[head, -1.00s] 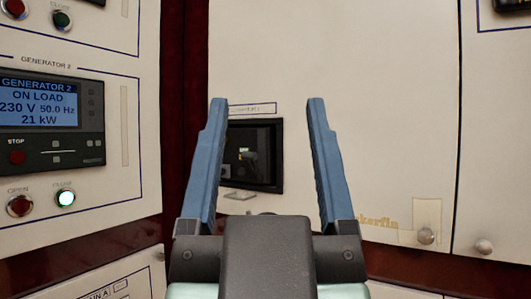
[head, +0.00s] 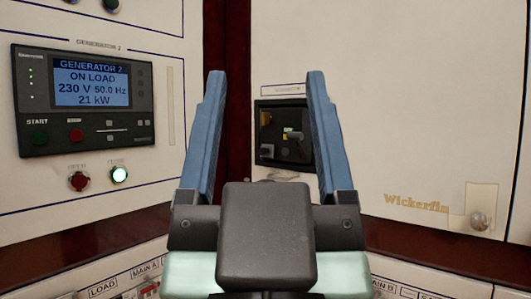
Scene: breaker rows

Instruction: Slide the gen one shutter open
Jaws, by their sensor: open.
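Inside the opening are dark parts with a small yellow-green mark. The right finger covers the opening's right edge. I cannot tell which part is the gen one shutter or how far it stands open; its handle is not clear.
At left, the generator 2 panel has a display (head: 92,82) reading on load, a red button (head: 79,181) and a lit button (head: 119,174). Lower panels (head: 110,276) slope across the bottom.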

